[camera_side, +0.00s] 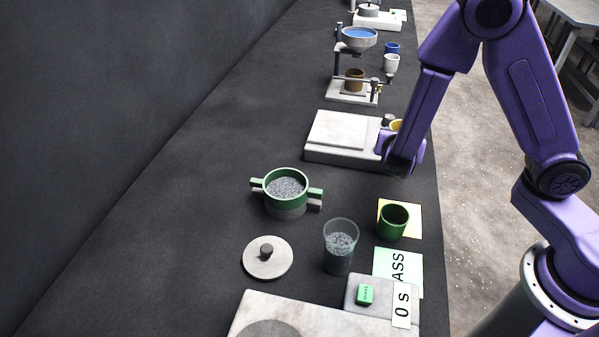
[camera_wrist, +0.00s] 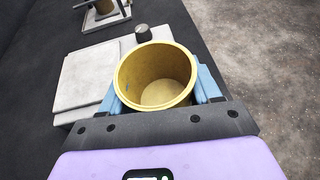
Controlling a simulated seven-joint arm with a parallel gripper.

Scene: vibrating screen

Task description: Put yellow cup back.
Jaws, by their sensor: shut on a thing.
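My gripper (camera_wrist: 158,98) is shut on the yellow cup (camera_wrist: 155,75), with its blue fingers on both sides of the cup. The cup is upright and looks empty inside in the wrist view. In the side view only a bit of the yellow cup (camera_side: 396,125) shows behind my gripper (camera_side: 401,155), near the right side of the white scale-like box. A yellow square mat (camera_side: 414,229) lies on the table, with a green cup (camera_side: 392,222) standing on it. The cup's height above the table cannot be told.
The white flat box (camera_side: 345,155) with a dark knob sits left of my gripper. Nearer are a green two-handled pot (camera_side: 286,190), a round lid (camera_side: 267,257), a clear glass (camera_side: 340,247) of grey grains and a green-button box (camera_side: 366,293). A stand (camera_side: 352,92) is farther back. The table's right edge is close.

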